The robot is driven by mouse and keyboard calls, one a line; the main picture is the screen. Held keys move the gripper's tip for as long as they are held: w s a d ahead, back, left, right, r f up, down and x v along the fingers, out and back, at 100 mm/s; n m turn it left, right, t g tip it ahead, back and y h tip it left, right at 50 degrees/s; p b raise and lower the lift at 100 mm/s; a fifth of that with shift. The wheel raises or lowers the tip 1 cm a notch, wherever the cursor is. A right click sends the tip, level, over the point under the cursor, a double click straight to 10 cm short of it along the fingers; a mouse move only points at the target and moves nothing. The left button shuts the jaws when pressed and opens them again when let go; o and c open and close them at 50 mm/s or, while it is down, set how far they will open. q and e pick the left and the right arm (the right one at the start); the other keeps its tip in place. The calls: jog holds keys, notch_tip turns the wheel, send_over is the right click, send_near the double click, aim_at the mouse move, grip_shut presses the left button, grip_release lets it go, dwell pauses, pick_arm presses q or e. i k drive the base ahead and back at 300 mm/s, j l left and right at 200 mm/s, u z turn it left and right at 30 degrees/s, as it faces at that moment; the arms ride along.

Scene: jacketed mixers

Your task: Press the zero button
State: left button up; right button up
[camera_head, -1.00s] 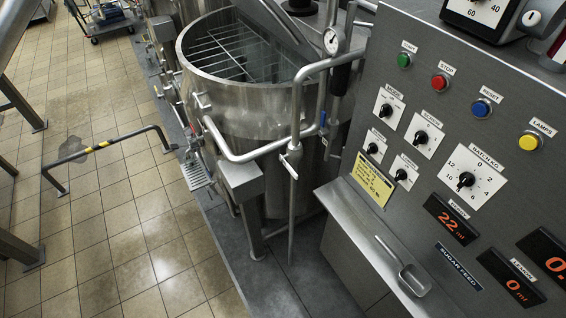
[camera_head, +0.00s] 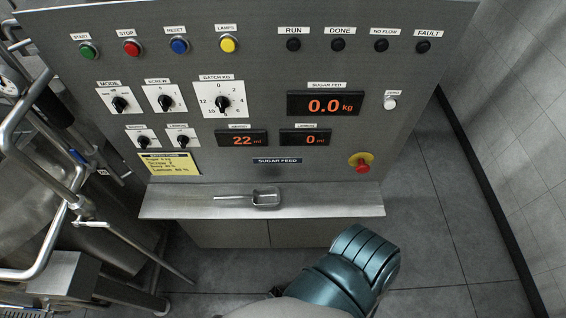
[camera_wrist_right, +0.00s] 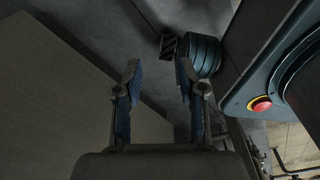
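The zero button is a small white round button (camera_head: 389,102) on the grey control panel (camera_head: 270,65), right of the sugar-fed display (camera_head: 324,103). The small label above it is too blurred to read surely. The display reads 0.0 kg. A teal part of my own arm shows at the bottom of the head view, well below the button, but no gripper shows there. In the right wrist view my right gripper (camera_wrist_right: 159,72) is open, with nothing between its two blue-padded fingers. The button does not show in that view. My left gripper is in neither view.
A red knob on a yellow base (camera_head: 360,162) sits below the button. A steel shelf (camera_head: 340,203) with a metal scoop (camera_head: 264,198) juts out under the panel. A steel mixer vessel with pipes (camera_head: 30,200) stands at left. Grey floor lies open at right.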

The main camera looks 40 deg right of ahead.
aim_at(390, 104)
jog(key=z, duration=1.35)
